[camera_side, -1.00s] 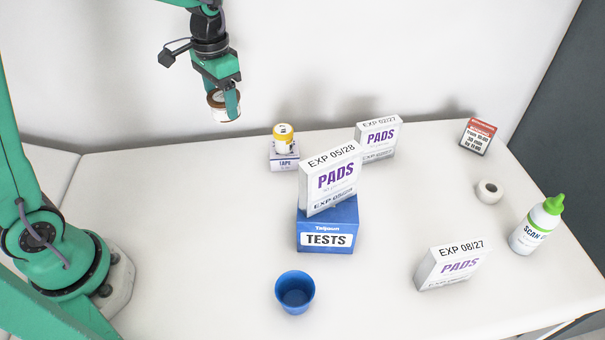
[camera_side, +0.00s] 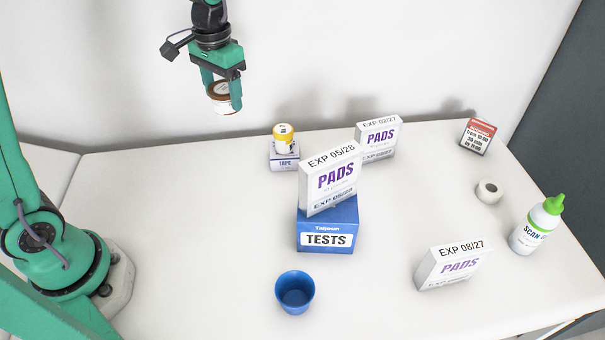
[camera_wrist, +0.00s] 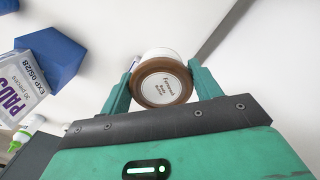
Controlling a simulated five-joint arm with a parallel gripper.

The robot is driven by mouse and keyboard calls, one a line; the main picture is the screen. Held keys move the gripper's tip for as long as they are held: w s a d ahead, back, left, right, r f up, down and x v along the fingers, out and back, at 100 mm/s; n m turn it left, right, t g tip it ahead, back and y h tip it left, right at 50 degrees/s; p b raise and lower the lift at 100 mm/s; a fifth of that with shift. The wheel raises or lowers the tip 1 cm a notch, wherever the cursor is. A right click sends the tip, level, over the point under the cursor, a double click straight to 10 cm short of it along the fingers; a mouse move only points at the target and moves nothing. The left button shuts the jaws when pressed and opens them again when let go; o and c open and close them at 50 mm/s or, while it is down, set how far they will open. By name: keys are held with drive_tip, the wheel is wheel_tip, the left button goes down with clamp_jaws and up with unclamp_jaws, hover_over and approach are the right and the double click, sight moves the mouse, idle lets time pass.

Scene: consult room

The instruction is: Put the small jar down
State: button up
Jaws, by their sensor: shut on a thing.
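The small jar (camera_side: 223,98) is white with a brown-rimmed lid. My gripper (camera_side: 222,97) is shut on it and holds it in the air, well above the table, at the upper left of the side view. In the wrist view the jar (camera_wrist: 162,79) sits between the two green fingers, its labelled lid facing the camera. The jar looks slightly tilted in the side view. The table (camera_side: 190,220) is white, and its surface shows no other small jar of this kind.
A TAPE box (camera_side: 284,164) with a yellow-and-white container (camera_side: 283,138) on it stands at the back. A PADS box (camera_side: 331,180) stands on a blue TESTS box (camera_side: 327,222). A blue cup (camera_side: 295,292) is in front. The table's left part is clear.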

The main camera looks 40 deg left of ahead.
drive_tip(key=w+a+f+m, duration=0.1)
drive_tip(key=w+f+m, duration=0.3)
drive_tip(key=f+m, duration=0.5)
drive_tip(key=shift+a+f+m, duration=0.35)
drive_tip(key=shift+f+m, duration=0.05)
drive_tip(key=shift+m, duration=0.5)
drive_tip(key=shift+s, duration=0.1)
drive_tip(key=shift+s+d+f, duration=0.5)
drive_tip(key=shift+s+d, duration=0.75)
drive_tip(key=shift+d, duration=1.75)
drive_tip(key=shift+s+d+f, duration=0.55)
drive_tip(key=shift+s+d, duration=0.65)
drive_tip(key=shift+d, duration=1.85)
drive_tip(key=shift+s+d+f, duration=0.5)
drive_tip(key=shift+s+d, duration=0.75)
drive_tip(key=shift+d, duration=1.75)
drive_tip(key=shift+f, duration=0.1)
drive_tip(key=shift+f, duration=1.6)
drive_tip(key=shift+s+d+f, duration=0.1)
drive_tip(key=shift+d+f, duration=0.1)
drive_tip(key=shift+f, duration=0.05)
